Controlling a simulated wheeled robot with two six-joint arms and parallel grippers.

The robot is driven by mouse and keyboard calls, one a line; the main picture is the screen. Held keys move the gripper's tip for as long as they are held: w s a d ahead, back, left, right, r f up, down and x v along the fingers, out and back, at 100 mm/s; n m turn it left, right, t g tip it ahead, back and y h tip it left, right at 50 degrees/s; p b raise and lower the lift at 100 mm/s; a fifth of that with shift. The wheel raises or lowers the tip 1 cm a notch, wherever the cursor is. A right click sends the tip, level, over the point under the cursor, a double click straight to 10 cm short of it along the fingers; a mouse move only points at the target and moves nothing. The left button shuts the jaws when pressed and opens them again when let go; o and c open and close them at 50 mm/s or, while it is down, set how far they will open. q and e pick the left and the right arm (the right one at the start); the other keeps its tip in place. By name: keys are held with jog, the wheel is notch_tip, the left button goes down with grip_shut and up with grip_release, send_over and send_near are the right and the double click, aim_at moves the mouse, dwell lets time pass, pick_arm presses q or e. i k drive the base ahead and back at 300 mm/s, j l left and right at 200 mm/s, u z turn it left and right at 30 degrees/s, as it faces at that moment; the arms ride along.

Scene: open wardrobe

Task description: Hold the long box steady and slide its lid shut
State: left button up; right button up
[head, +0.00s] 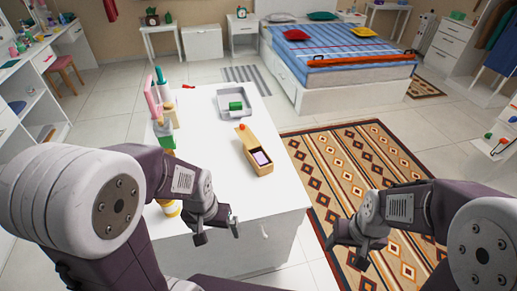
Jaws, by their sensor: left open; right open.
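The long wooden box (264,171) stands on the white table, a little right of its middle. Its wooden lid (246,138) is slid back toward the far end and has a small orange knob. The near part of the box is uncovered and shows a dark inside with a pale lilac item (261,158) in it. My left gripper (219,232) is open and empty near the table's front edge, nearer to me than the box and apart from it. My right gripper (348,256) is open and empty, right of the table and over the floor.
The white table (215,160) also bears a grey tray (222,101) with a green block (235,105) behind the box. Several coloured items stand along its left edge, including a pink frame (152,100). The tabletop around the box is clear. A patterned rug (345,160) lies to the right.

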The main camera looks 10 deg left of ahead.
aim_at(247, 137)
jog(key=i+l+z, duration=0.15)
jog(key=i+l, duration=0.15)
jog(key=l, duration=0.25)
jog(key=i+l+z, duration=0.1)
jog(key=i+l, duration=0.25)
jog(key=l, duration=0.15)
jog(key=i+l+z, duration=0.15)
jog(key=i+l, duration=0.25)
jog(key=i+u, duration=0.25)
jog(key=u, duration=0.2)
jog(key=i+l+u, duration=0.15)
jog(key=u, duration=0.3)
jog(key=i+l+u, duration=0.3)
jog(key=u, duration=0.15)
jog(key=i+l+u, duration=0.15)
jog(key=u, duration=0.3)
jog(key=i+l+u, duration=0.2)
jog(key=u, duration=0.3)
jog(key=i+l+u, duration=0.15)
jog(key=l+u, duration=0.15)
jog(key=u, duration=0.15)
jog(key=i+l+u, duration=0.1)
jog(key=l+u, duration=0.2)
jog(key=u, duration=0.2)
jog(key=l+u, duration=0.7)
jog(key=u, duration=0.25)
